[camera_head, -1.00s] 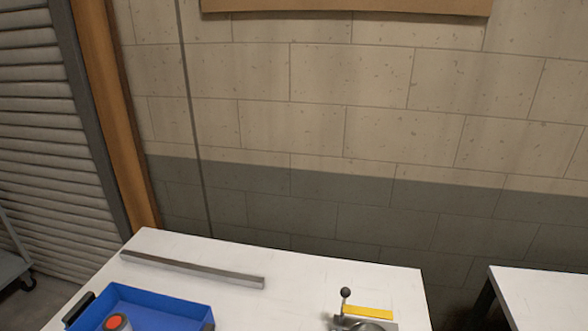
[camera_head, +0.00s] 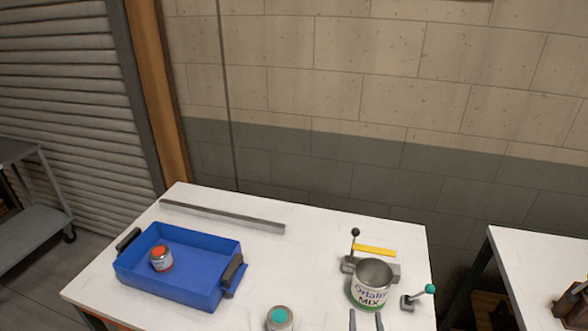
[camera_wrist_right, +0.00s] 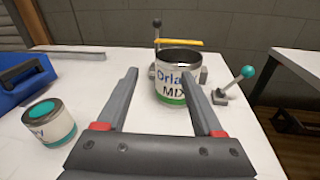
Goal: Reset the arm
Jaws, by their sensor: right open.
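My right gripper (camera_head: 366,320) shows at the bottom edge of the head view, with only its two fingertips in frame. In the right wrist view its fingers (camera_wrist_right: 168,104) are spread apart with nothing between them. The open mixing can (camera_head: 369,284), labelled "MIX", stands upright just beyond the fingertips; it also shows in the right wrist view (camera_wrist_right: 178,80). A can with a teal top (camera_head: 280,318) stands on the table to the left of the gripper. My left gripper is out of view.
A blue tray (camera_head: 184,298) holding a can with an orange top (camera_head: 161,258) is on the table's left. A grey bar (camera_head: 222,216) lies at the back. The table's middle (camera_head: 290,265) is clear.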

